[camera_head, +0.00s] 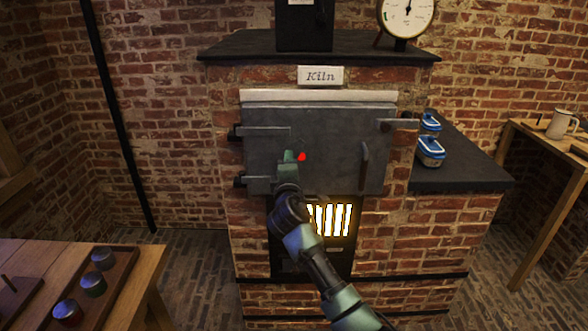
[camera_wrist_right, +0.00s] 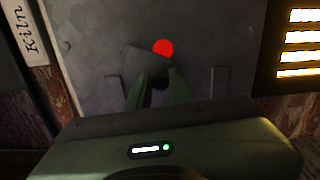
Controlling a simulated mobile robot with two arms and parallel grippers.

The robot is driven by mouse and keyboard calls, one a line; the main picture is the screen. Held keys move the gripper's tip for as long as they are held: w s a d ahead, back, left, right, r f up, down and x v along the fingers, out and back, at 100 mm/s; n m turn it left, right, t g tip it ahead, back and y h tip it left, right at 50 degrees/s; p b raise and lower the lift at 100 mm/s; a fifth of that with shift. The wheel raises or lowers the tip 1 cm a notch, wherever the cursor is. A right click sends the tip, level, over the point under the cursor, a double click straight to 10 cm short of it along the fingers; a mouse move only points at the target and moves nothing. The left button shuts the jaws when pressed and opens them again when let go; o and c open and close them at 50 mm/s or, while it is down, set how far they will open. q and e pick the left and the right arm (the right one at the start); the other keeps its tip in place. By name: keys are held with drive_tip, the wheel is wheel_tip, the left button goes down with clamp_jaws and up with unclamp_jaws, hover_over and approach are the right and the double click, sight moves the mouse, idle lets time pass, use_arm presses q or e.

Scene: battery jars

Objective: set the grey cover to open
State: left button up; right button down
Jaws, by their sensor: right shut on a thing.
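The kiln's grey metal door (camera_head: 330,125) is closed on the front of the brick kiln. In the right wrist view the red spot (camera_wrist_right: 163,48) lies just beyond the fingertips. My right gripper (camera_wrist_right: 160,84) is shut on a small dark piece at the door face, which I take for part of the grey cover (camera_wrist_right: 147,56). The fingers hide most of the cover, and its outline against the grey door is hard to make out. My left gripper is not in view.
A glowing barred grate (camera_head: 330,220) is below the door. A door handle (camera_head: 364,166) stands at its right. A dark side counter (camera_head: 465,175) holds blue-lidded containers (camera_head: 430,152). A wooden table (camera_head: 150,270) with jars (camera_head: 93,284) is at lower left.

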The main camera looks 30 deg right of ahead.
sight(283, 145)
drive_tip(key=shift+w+a+r+m+b, duration=0.15)
drive_tip(key=shift+a+r+m+b, duration=0.25)
drive_tip(key=shift+m, duration=0.9)
drive_tip(key=shift+w+a+r+m+b, duration=0.2)
drive_tip(key=shift+r+m, duration=0.35)
drive_tip(key=shift+m, duration=0.75)
drive_tip(key=shift+w+a+r+m+b, duration=0.15)
drive_tip(key=shift+r+m+b, duration=0.25)
drive_tip(key=shift+m, duration=0.9)
drive_tip(key=shift+r, duration=0.15)
drive_tip(key=c, duration=1.3)
unclamp_jaws()
drive_tip(key=shift+o, duration=0.2)
drive_tip(key=v, duration=0.8)
drive_tip(key=shift+b, duration=0.3)
drive_tip(key=shift+d, duration=0.1)
